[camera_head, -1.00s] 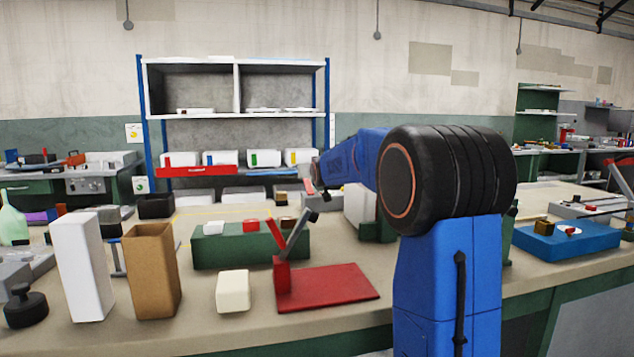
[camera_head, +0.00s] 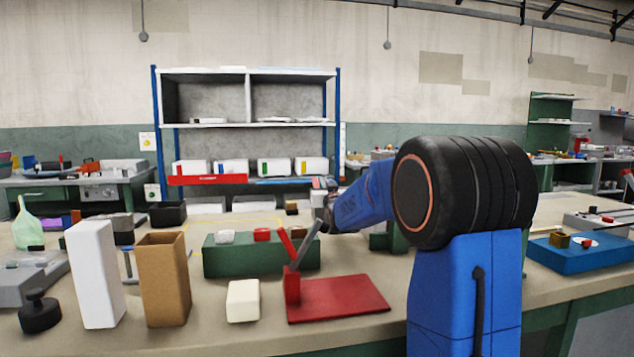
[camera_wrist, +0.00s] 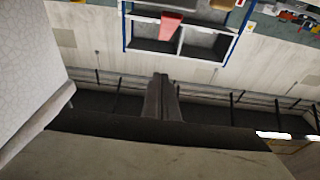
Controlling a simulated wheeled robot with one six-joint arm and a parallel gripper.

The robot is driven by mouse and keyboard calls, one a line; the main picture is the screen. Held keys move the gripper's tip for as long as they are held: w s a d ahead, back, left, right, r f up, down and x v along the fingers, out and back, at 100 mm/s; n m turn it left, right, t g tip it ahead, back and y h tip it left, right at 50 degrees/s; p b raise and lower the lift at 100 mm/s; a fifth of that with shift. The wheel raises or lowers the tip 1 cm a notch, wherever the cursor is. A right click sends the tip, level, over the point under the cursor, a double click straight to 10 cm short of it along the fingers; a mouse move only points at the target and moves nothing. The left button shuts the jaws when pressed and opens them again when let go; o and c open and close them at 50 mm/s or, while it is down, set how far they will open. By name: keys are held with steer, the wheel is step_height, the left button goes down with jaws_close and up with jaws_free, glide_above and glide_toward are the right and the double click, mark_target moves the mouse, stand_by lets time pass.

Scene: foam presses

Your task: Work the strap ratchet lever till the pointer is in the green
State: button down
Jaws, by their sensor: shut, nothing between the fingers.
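A grey lever (camera_head: 307,245) slants up to the right from a red post (camera_head: 292,286) on a flat red plate (camera_head: 345,298) on the bench. A short red bar leans the other way beside it. I cannot tell for sure that this is the strap ratchet, and I make out no pointer or green zone. My gripper (camera_head: 323,196) is small in the head view, above and behind the lever's top; I see no clear contact. In the wrist view its fingers (camera_wrist: 161,85) are together and empty, with the wall and shelf beyond.
A green block (camera_head: 225,262) stands behind the red plate. A cream block (camera_head: 242,300), a brown box (camera_head: 165,280) and a tall white box (camera_head: 95,275) stand left. A blue base (camera_head: 570,257) with small parts lies right. A shelf rack (camera_head: 246,75) stands behind.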

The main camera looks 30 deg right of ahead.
steer(key=shift+w, duration=0.1)
step_height(320, 180, up, 2)
glide_above(317, 185)
steer(key=s, duration=0.2)
steer(key=shift+w+a, duration=0.2)
steer(key=shift+a, duration=0.1)
steer(key=shift+w+d+f, duration=0.1)
steer(key=shift+w+f, duration=0.1)
steer(key=shift+f, duration=0.35)
steer(key=shift+w+f, duration=0.15)
steer(key=shift+f, duration=0.4)
steer(key=shift+w+f, duration=0.3)
steer(key=shift+f, duration=0.35)
steer(key=shift+d, duration=0.1)
